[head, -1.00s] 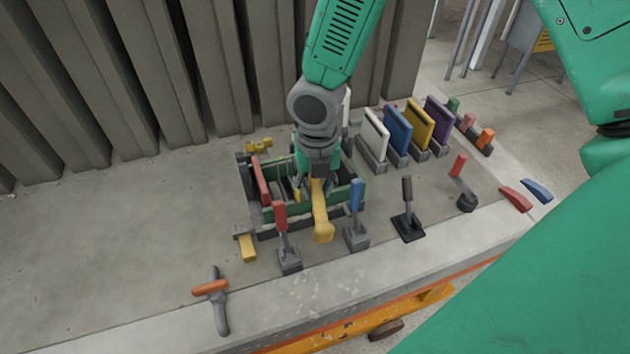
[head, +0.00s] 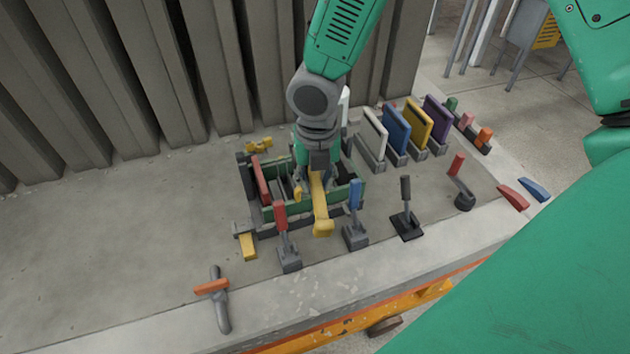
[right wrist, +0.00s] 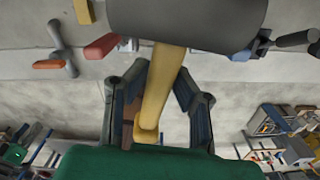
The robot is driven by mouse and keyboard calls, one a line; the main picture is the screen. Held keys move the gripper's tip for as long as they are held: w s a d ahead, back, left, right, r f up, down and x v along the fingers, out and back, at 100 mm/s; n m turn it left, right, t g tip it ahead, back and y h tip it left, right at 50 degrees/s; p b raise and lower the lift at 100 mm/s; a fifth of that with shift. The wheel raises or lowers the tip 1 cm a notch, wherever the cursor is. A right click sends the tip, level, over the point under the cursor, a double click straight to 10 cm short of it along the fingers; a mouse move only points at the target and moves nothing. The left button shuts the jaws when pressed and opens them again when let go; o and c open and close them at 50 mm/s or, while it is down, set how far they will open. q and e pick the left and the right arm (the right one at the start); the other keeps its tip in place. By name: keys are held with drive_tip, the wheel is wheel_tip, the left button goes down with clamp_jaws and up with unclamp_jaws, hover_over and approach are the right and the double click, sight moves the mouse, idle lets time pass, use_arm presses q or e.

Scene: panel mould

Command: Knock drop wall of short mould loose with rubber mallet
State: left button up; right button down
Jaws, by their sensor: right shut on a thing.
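The short mould (head: 352,192) is a green-walled box on the grey slab, with a red panel (head: 262,180) standing along its left side. I cannot tell which of its walls is the drop wall. My right gripper (head: 317,182) is over the middle of the mould, shut on the yellow handle of the mallet (head: 321,212). The handle's butt points to the slab's front edge. In the right wrist view the handle (right wrist: 160,90) runs between the fingers to a thick dark-grey head (right wrist: 190,22). The head is hidden in the head view, so contact with the mould cannot be seen. My left gripper is out of view.
Coloured panels (head: 395,135) stand in holders behind right. An orange-and-grey T-shaped tool (head: 219,300) lies front left. The slab's left side is clear.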

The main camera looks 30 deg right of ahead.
wheel_tip(320, 180, down, 7)
drive_tip(key=b, duration=0.4)
wheel_tip(320, 180, up, 6)
drive_tip(key=p, duration=0.4)
drive_tip(key=shift+r, duration=0.3)
drive_tip(key=shift+r, duration=3)
drive_tip(key=shift+s, duration=0.15)
